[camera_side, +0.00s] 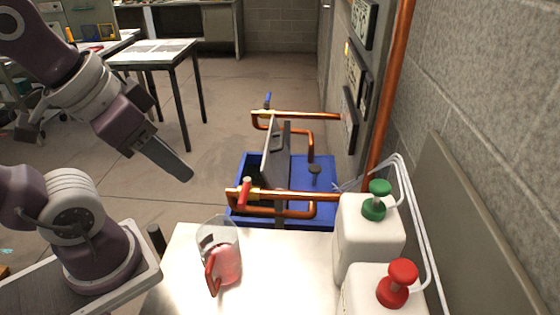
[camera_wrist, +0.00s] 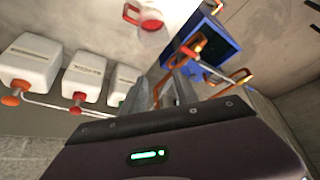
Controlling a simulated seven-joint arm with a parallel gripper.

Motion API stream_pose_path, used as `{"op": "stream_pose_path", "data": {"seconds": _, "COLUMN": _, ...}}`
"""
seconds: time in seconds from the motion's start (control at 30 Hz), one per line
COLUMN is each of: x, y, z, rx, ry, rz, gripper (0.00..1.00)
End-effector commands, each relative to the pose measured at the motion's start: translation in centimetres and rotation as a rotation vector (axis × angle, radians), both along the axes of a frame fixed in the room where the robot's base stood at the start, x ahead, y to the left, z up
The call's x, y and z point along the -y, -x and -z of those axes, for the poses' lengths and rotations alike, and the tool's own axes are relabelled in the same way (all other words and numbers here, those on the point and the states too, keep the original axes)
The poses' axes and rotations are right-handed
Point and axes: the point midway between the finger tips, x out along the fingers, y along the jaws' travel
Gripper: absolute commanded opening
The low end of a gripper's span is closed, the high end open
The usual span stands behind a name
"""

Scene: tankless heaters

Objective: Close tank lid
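The blue tank (camera_side: 245,170) stands on the floor beyond the table in the side view; it also shows at the upper right of the wrist view (camera_wrist: 222,48). A flat grey lid (camera_side: 278,150) with a dark handle stands upright over the tank, so the tank is open. My gripper (camera_side: 187,175) is in the air to the left of the lid, pointing down and right, apart from it. It holds nothing that I can see. Its fingers overlap in the side view; in the wrist view they are close together at the centre (camera_wrist: 163,92), and the gap is unclear.
Copper pipes with a red-handled valve (camera_side: 245,193) and a blue-handled valve (camera_side: 267,100) run beside the tank. A jug (camera_side: 226,262) with pink liquid and white containers (camera_side: 368,240) stand on the front table (camera_side: 285,285). Open air lies between my gripper and the lid.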

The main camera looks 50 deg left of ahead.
Motion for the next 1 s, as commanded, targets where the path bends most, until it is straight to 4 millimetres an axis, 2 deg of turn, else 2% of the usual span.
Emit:
{"op": "stream_pose_path", "data": {"seconds": 0.03, "x": 0.0, "y": 0.0, "z": 0.0, "rx": 0.000, "ry": 0.000, "rz": 0.000, "gripper": 0.30}}
{"op": "stream_pose_path", "data": {"seconds": 0.1, "x": 0.1, "y": -0.6, "z": -0.4, "rx": -0.012, "ry": 0.001, "rz": 0.012, "gripper": 0.17}}
{"op": "stream_pose_path", "data": {"seconds": 0.17, "x": 0.3, "y": -2.3, "z": -1.1, "rx": -0.044, "ry": 0.004, "rz": 0.045, "gripper": 0.05}}
{"op": "stream_pose_path", "data": {"seconds": 0.2, "x": 0.4, "y": -4.1, "z": -1.7, "rx": -0.073, "ry": 0.012, "rz": 0.084, "gripper": 0.00}}
{"op": "stream_pose_path", "data": {"seconds": 0.27, "x": 0.2, "y": -8.0, "z": -2.7, "rx": -0.114, "ry": 0.033, "rz": 0.161, "gripper": 0.00}}
{"op": "stream_pose_path", "data": {"seconds": 0.3, "x": -0.2, "y": -10.9, "z": -3.1, "rx": -0.134, "ry": 0.055, "rz": 0.218, "gripper": 0.00}}
{"op": "stream_pose_path", "data": {"seconds": 0.37, "x": -1.4, "y": -15.5, "z": -3.1, "rx": -0.145, "ry": 0.091, "rz": 0.305, "gripper": 0.00}}
{"op": "stream_pose_path", "data": {"seconds": 0.43, "x": -3.6, "y": -20.8, "z": -2.3, "rx": -0.132, "ry": 0.135, "rz": 0.405, "gripper": 0.00}}
{"op": "stream_pose_path", "data": {"seconds": 0.53, "x": -8.3, "y": -27.8, "z": 0.4, "rx": -0.063, "ry": 0.191, "rz": 0.533, "gripper": 0.00}}
{"op": "stream_pose_path", "data": {"seconds": 0.6, "x": -12.3, "y": -32.0, "z": 3.4, "rx": 0.016, "ry": 0.217, "rz": 0.613, "gripper": 0.00}}
{"op": "stream_pose_path", "data": {"seconds": 0.7, "x": -18.3, "y": -36.0, "z": 8.2, "rx": 0.150, "ry": 0.222, "rz": 0.696, "gripper": 0.00}}
{"op": "stream_pose_path", "data": {"seconds": 0.83, "x": -24.1, "y": -38.3, "z": 13.4, "rx": 0.296, "ry": 0.187, "rz": 0.756, "gripper": 0.00}}
{"op": "stream_pose_path", "data": {"seconds": 0.9, "x": -25.8, "y": -38.7, "z": 15.1, "rx": 0.344, "ry": 0.167, "rz": 0.771, "gripper": 0.00}}
{"op": "stream_pose_path", "data": {"seconds": 1.0, "x": -26.6, "y": -39.0, "z": 16.2, "rx": 0.374, "ry": 0.151, "rz": 0.783, "gripper": 0.00}}
